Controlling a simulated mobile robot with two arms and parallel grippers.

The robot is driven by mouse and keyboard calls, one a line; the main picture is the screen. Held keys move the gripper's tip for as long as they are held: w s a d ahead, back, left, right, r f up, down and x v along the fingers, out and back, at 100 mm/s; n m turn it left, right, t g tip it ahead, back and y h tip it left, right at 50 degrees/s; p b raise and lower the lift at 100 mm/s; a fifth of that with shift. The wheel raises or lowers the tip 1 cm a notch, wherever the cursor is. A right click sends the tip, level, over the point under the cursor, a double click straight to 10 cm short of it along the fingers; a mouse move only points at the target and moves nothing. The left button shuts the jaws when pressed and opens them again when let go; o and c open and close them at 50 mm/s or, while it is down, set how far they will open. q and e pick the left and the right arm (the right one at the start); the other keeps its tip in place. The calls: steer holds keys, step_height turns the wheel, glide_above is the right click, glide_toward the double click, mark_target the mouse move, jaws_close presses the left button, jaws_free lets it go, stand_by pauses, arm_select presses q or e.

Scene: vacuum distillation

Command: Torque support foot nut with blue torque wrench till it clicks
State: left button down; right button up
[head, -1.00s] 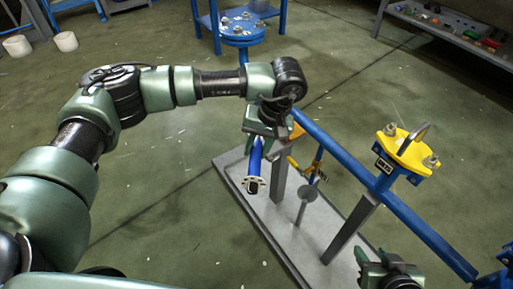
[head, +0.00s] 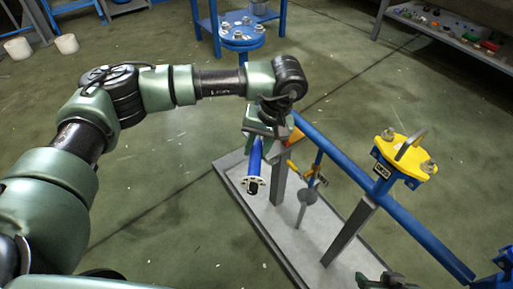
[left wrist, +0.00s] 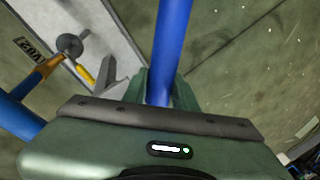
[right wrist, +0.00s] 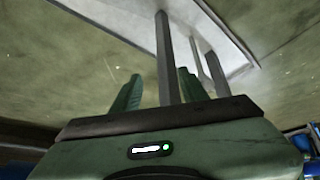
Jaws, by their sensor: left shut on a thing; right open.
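In the left wrist view the blue shaft (left wrist: 170,45) runs up between the fingers (left wrist: 161,88). My right gripper (head: 384,282) is partly cut off at the bottom edge. In the right wrist view it is open (right wrist: 160,88), with a grey post (right wrist: 166,55) showing between its fingers. I cannot make out the support foot nut in any view.
A blue pipe (head: 340,160) runs over the grey base plate (head: 237,172) on grey posts (head: 352,228). A yellow flange (head: 407,160) tops a stub on it. A grey shelf (head: 456,38) stands far right.

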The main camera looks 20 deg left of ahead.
arm_select(q)
steer(key=shift+r+p, duration=0.3)
steer(key=shift+r, duration=0.35)
steer(key=shift+r+p, duration=1.05)
steer(key=shift+r, duration=0.9)
arm_select(e)
steer(key=s, duration=0.1)
steer(key=s+g, duration=0.1)
steer(key=s, duration=0.1)
steer(key=s+d+r+g, duration=0.1)
steer(key=shift+s+d+h, duration=0.1)
steer(key=shift+s+h, duration=0.2)
steer(key=shift+s, duration=0.1)
steer(key=shift+f, duration=0.1)
